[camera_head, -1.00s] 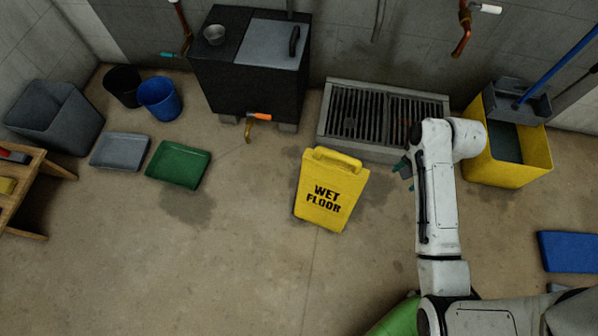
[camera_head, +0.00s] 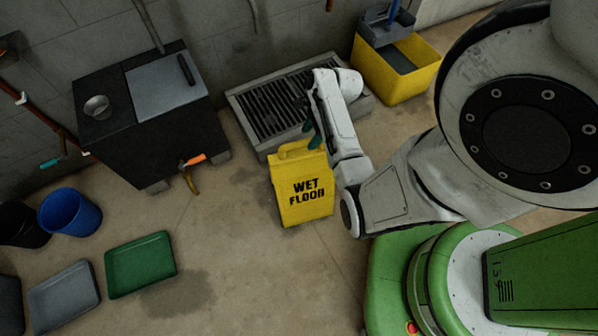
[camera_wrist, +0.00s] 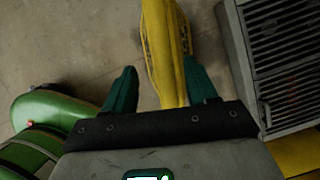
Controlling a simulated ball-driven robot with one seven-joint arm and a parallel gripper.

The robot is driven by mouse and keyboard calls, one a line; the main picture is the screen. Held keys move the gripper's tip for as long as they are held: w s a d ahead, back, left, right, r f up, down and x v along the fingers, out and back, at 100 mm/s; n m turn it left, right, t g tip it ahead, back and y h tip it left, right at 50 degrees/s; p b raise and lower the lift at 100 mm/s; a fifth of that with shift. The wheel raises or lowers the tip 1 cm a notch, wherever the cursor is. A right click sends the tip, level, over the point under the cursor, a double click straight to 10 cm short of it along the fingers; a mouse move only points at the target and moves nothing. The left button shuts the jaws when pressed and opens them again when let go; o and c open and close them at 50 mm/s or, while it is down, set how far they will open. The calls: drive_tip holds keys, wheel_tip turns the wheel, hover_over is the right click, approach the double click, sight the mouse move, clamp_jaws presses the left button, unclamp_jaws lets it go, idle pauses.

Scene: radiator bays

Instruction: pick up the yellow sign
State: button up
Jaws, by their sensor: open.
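The yellow sign (camera_head: 302,190), lettered "WET FLOOR", stands on the concrete floor in front of the floor grate, its handle at the top. In the head view my gripper (camera_head: 313,134) is at the sign's upper right, close to the handle, partly hidden by my wrist. In the wrist view my gripper (camera_wrist: 163,88) has its teal fingers apart. The sign (camera_wrist: 162,50) shows nearly edge-on between and beyond them, nearer the right finger. I cannot tell whether that finger touches it.
The grate (camera_head: 270,112) in its concrete frame lies right behind the sign. A black tank (camera_head: 150,125) with an orange-handled tap stands to the left. A yellow mop bucket (camera_head: 405,85) is behind right. Green (camera_head: 140,264) and grey (camera_head: 62,298) trays lie left; floor between is clear.

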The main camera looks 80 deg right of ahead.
sight(301, 147)
drive_tip(key=x, duration=0.2)
drive_tip(key=b+x, duration=0.1)
drive_tip(key=x, duration=0.1)
drive_tip(key=b+x, duration=0.1)
drive_tip(key=shift+w+f, duration=0.3)
drive_tip(key=shift+w, duration=0.15)
drive_tip(key=shift+w+a+f, duration=0.15)
drive_tip(key=shift+w+f, duration=0.05)
drive_tip(key=shift+f, duration=0.35)
drive_tip(key=shift+f, duration=0.25)
drive_tip(key=shift+c, duration=0.3)
clamp_jaws()
idle(0.9)
